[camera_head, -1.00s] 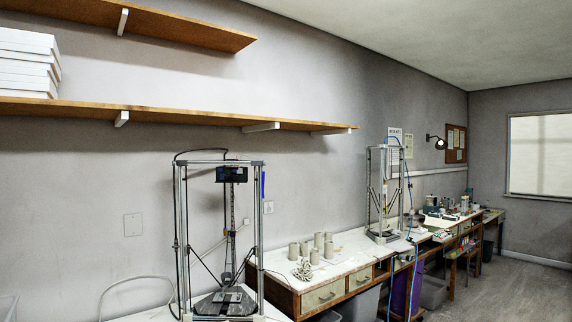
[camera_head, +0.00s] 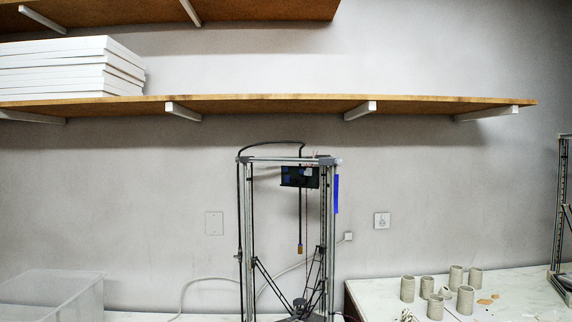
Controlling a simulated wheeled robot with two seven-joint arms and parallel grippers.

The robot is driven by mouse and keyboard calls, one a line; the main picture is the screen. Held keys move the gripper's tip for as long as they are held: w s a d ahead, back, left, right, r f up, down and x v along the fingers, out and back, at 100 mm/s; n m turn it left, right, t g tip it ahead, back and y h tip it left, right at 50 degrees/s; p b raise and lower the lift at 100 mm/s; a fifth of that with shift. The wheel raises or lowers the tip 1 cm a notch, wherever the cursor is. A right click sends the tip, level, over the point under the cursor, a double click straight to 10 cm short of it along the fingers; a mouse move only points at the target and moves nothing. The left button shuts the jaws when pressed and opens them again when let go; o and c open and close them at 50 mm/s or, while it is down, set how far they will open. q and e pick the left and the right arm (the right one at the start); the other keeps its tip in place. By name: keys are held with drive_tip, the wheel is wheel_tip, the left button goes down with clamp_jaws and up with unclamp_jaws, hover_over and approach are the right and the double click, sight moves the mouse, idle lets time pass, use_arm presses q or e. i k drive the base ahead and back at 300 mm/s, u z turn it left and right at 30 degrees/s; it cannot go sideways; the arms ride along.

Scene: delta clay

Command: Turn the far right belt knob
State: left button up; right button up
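A tall delta clay printer (camera_head: 330,215) with a metal frame stands in the lower middle of the head view, in front of the grey wall. A dark box (camera_head: 299,177) hangs near its top right, with a blue strip (camera_head: 336,194) beside it. Black arms (camera_head: 275,285) meet low inside the frame. The printer's base is cut off by the bottom edge. I cannot make out any belt knob. A second printer (camera_head: 562,215) shows only partly at the right edge. Neither gripper is in view.
Several clay cups (camera_head: 465,299) stand on the white bench (camera_head: 525,285) at the lower right. A clear plastic bin (camera_head: 55,292) is at the lower left. A wooden shelf (camera_head: 260,104) holds white boxes (camera_head: 70,68); another shelf (camera_head: 240,12) is above.

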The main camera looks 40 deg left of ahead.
sight(338, 162)
drive_tip(key=u, duration=1.05)
drive_tip(key=i, duration=0.95)
drive_tip(key=u, duration=0.8)
